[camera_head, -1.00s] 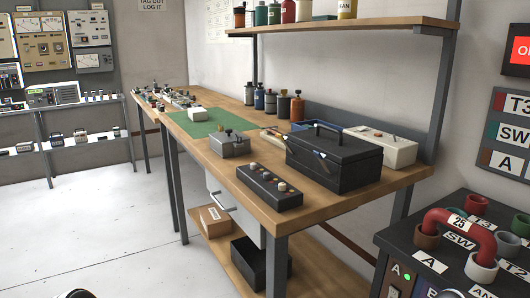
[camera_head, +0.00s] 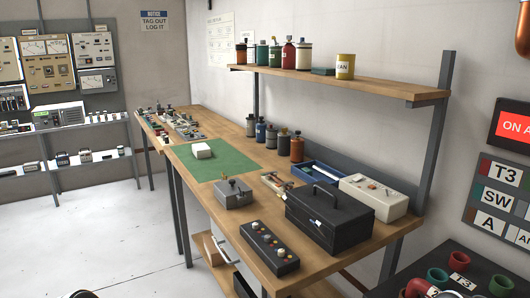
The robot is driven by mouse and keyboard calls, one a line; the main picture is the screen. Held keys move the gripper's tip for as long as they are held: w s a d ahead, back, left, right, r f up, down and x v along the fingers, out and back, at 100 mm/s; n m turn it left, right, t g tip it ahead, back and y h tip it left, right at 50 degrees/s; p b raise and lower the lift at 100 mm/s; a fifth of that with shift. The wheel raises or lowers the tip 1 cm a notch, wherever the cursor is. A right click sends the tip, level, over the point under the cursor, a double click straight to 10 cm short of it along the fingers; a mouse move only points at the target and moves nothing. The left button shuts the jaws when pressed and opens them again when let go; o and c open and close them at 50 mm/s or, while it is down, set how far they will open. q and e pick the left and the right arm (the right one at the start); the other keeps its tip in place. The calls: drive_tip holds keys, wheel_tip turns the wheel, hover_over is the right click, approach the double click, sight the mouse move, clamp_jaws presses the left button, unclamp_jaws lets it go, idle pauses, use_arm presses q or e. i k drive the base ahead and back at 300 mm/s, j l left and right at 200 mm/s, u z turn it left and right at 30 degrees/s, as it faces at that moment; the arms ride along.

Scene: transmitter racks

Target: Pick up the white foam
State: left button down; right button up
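A small white block (camera_head: 202,151), which may be the white foam, lies on the green mat (camera_head: 232,164) on the wooden workbench (camera_head: 180,158). At this size I cannot tell its material. It stands apart from the tools and boxes around it. Neither of my grippers can be made out. Only small dark rounded pieces, perhaps parts of my arms, show at the bottom edge.
A grey metal box (camera_head: 232,194), a black button box (camera_head: 268,248), a black toolbox (camera_head: 328,218) and a white case (camera_head: 372,198) stand on the near bench. Several bottles (camera_head: 297,147) line the back. A shelf (camera_head: 340,80) hangs above. The floor at left is clear.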

sight(200, 151)
drive_tip(key=u, duration=1.25)
drive_tip(key=i+u, duration=0.15)
drive_tip(key=i, duration=4.75)
drive_tip(key=z, duration=4.05)
drive_tip(key=k+j, duration=0.05)
